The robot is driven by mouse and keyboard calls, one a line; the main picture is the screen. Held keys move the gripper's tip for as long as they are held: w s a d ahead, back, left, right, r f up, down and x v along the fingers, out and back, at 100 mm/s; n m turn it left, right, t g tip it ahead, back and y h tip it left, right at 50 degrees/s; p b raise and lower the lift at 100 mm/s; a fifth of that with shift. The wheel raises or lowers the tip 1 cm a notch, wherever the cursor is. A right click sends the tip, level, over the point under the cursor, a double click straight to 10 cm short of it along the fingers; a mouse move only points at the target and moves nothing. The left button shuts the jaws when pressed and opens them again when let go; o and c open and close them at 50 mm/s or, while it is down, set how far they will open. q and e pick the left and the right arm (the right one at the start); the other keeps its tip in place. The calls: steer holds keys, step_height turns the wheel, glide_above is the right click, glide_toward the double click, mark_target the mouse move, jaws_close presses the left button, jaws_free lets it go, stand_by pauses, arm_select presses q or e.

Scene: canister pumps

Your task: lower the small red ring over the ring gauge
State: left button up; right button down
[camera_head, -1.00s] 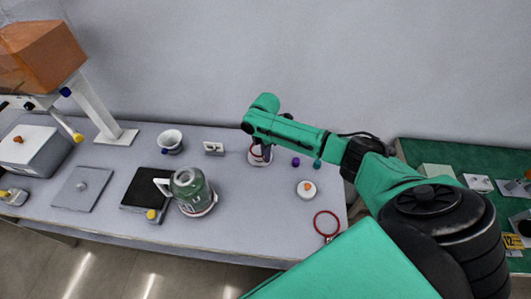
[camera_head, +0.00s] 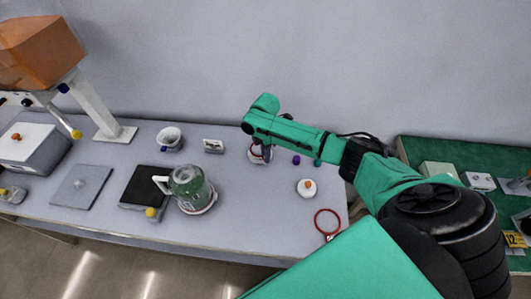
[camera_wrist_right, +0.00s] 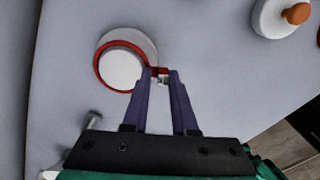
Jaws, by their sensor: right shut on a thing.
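The small red ring (camera_wrist_right: 96,67) is held at its tab between my right gripper's fingertips (camera_wrist_right: 160,74) in the right wrist view. The ring gauge (camera_wrist_right: 122,69) is a round white piece. Its pale top shows inside the ring, and part of its wider body shows past the ring's upper right. The ring frames the gauge top from this angle; I cannot tell whether it is around the gauge or still above it. In the head view my right gripper (camera_head: 266,153) hangs down at the gauge (camera_head: 257,160), partly hiding it. My left gripper is not in view.
A white disc with an orange knob (camera_head: 306,187) stands nearby. A larger red ring (camera_head: 327,221) lies near the table's front right. A green glass jug (camera_head: 188,184), a white bowl (camera_head: 169,137) and a small white block (camera_head: 213,146) stand left.

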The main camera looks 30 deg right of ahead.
steer(key=shift+f, duration=0.2)
steer(key=c, duration=0.6)
jaws_free()
steer(key=shift+r, duration=0.1)
steer(key=shift+s+r, duration=0.1)
steer(key=shift+s, duration=0.05)
steer(key=shift+w+r, duration=0.1)
steer(key=shift+w, duration=0.15)
steer(key=shift+c, duration=0.4)
